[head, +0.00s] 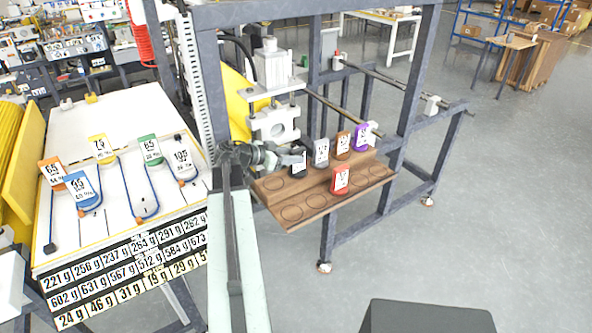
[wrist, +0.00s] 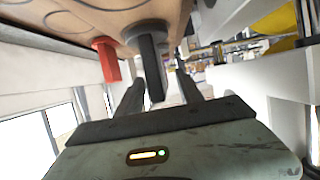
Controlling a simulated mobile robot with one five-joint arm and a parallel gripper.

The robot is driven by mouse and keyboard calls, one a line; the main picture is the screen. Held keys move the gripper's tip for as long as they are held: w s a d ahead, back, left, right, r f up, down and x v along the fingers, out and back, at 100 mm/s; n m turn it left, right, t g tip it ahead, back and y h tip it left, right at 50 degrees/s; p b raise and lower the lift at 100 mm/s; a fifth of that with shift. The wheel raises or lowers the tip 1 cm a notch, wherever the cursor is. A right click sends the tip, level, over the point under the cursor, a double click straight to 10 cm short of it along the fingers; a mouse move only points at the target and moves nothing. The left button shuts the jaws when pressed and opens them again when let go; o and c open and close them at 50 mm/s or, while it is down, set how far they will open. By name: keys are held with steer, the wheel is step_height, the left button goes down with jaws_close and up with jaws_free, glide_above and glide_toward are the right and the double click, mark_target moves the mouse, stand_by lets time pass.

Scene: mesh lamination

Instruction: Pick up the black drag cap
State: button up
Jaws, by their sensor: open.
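The black drag cap (head: 299,166) stands at the left end of the upper row on a brown wooden rack (head: 293,212). In the wrist view, the black drag cap (wrist: 151,66) hangs down in the tilted picture, near and between the tips of my fingers. My gripper (head: 288,158) reaches in from the left in the head view and partly hides the cap. My gripper (wrist: 160,88) is open, with a finger on either side of the cap's lower end. I cannot tell whether either finger touches it.
Grey (head: 321,153), brown (head: 343,146) and purple (head: 361,138) caps stand to the right in the same row. A red cap (head: 341,181) stands on the lower step; it also shows in the wrist view (wrist: 107,62). A metal press (head: 274,70) stands behind the rack.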

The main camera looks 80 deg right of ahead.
mark_target(305, 156)
steer(key=x, duration=0.2)
steer(key=b+x, duration=0.1)
steer(key=x, duration=0.2)
steer(key=shift+s+a+r+b, duration=0.1)
steer(key=shift+s+a+b, duration=0.05)
steer(key=shift+s+b, duration=0.15)
jaws_close()
stand_by(1.0)
